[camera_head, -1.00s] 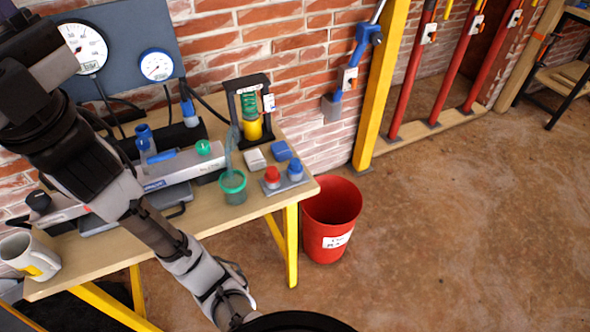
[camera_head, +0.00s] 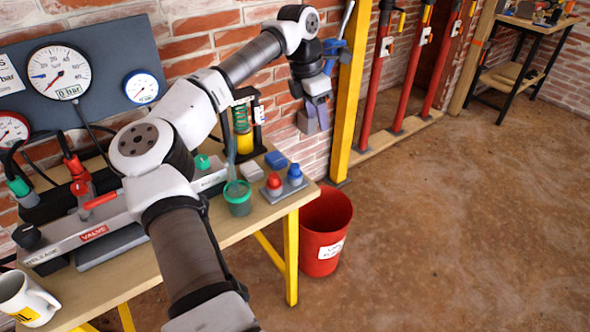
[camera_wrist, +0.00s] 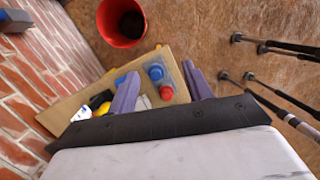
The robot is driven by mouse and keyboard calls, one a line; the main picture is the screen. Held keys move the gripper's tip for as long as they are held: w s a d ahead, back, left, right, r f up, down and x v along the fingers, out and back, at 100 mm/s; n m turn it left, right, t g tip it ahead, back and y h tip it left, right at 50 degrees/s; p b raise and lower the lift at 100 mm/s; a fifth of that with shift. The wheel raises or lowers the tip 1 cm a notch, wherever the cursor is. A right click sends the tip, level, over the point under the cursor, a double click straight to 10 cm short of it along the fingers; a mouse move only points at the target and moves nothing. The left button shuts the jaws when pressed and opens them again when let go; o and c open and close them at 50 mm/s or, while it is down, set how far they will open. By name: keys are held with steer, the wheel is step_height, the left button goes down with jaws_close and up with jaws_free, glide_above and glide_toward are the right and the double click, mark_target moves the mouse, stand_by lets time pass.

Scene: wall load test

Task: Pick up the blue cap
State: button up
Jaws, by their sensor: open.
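The blue cap (camera_head: 295,173) sits beside a red cap (camera_head: 273,181) on a small grey plate at the bench's front right corner. In the wrist view the blue cap (camera_wrist: 155,73) lies between my finger lines, with the red cap (camera_wrist: 166,92) just below it. My gripper (camera_head: 319,108) is high above the bench's right end, pointing down, in front of the wall. In the wrist view my gripper (camera_wrist: 163,84) shows two purple fingers spread apart with nothing held, well short of the cap.
The wooden bench (camera_head: 258,216) holds a green-rimmed cup (camera_head: 238,198), a blue block (camera_head: 276,160), a white block (camera_head: 251,172) and a mug (camera_head: 25,298). A red bucket (camera_head: 322,230) stands beside the bench. A yellow post (camera_head: 350,95) rises behind. Floor at right is clear.

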steer(key=a+f+y, duration=0.2)
steer(key=a, duration=0.4)
steer(key=p, duration=0.1)
glide_above(294, 166)
steer(key=shift+n, duration=0.3)
steer(key=f, duration=0.6)
steer(key=shift+w+a+f, duration=0.25)
steer(key=shift+w+f, duration=0.1)
steer(key=shift+f, duration=0.05)
steer(key=shift+s+d+f+p, duration=0.15)
steer(key=shift+f+p, duration=0.35)
steer(key=shift+f, duration=1)
steer(key=shift+s+d+f+p, duration=0.15)
steer(key=shift+f+p, duration=0.3)
steer(key=shift+f, duration=1)
jaws_close()
